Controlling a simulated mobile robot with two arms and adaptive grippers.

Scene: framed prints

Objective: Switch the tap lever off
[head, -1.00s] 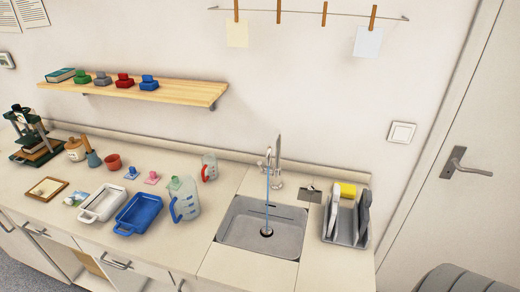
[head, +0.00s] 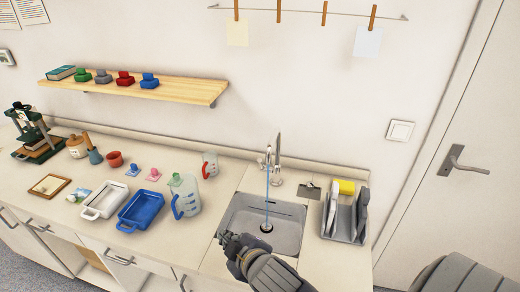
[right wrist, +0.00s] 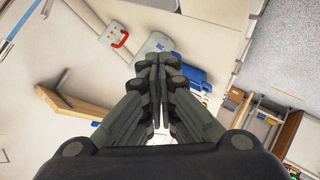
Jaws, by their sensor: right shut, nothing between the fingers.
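The chrome tap (head: 277,158) stands behind the sink in the head view. A thin blue stream of water (head: 267,196) runs from it down to the drain. The tap's lever is too small to make out clearly. My right gripper (head: 226,238) is over the front left edge of the sink (head: 287,212), shut and empty, well in front of the tap. In the right wrist view its fingers (right wrist: 155,70) are pressed together with nothing between them. My left gripper is not in view.
A measuring jug (head: 185,197), a blue tray (head: 141,210) and a white tray (head: 104,200) stand left of the sink. A grey rack (head: 345,222) with a yellow sponge (head: 347,187) stands to its right. A wooden shelf (head: 180,92) hangs above.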

